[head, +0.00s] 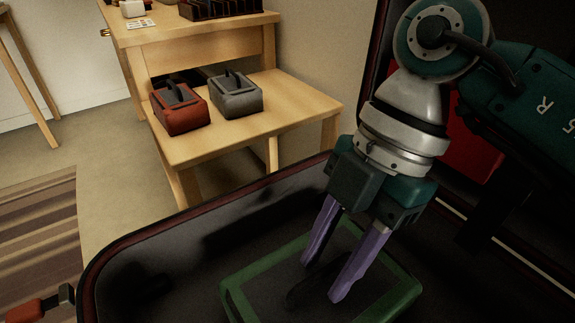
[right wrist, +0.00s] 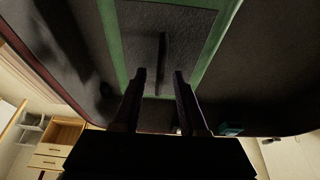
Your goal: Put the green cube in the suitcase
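The green cube (head: 235,298) is a soft packing case with green edges, a dark top and a black handle. It lies inside the open black suitcase (head: 130,241), flat as far as I can see. My right gripper (head: 322,282) points down over it, its purple fingers apart on either side of the handle. In the right wrist view the green cube (right wrist: 112,38) fills the upper middle. Its handle (right wrist: 163,62) stands in line with the gap between the fingertips of my right gripper (right wrist: 160,75), with space on both sides. My left gripper is not in view.
A red case (head: 180,112) and a grey case (head: 238,98) sit on a low wooden bench (head: 290,110). The suitcase's raised lid stands behind my right arm. A red and dark grey item (head: 40,305) shows outside the suitcase at lower left. A striped rug (head: 40,235) lies on the floor.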

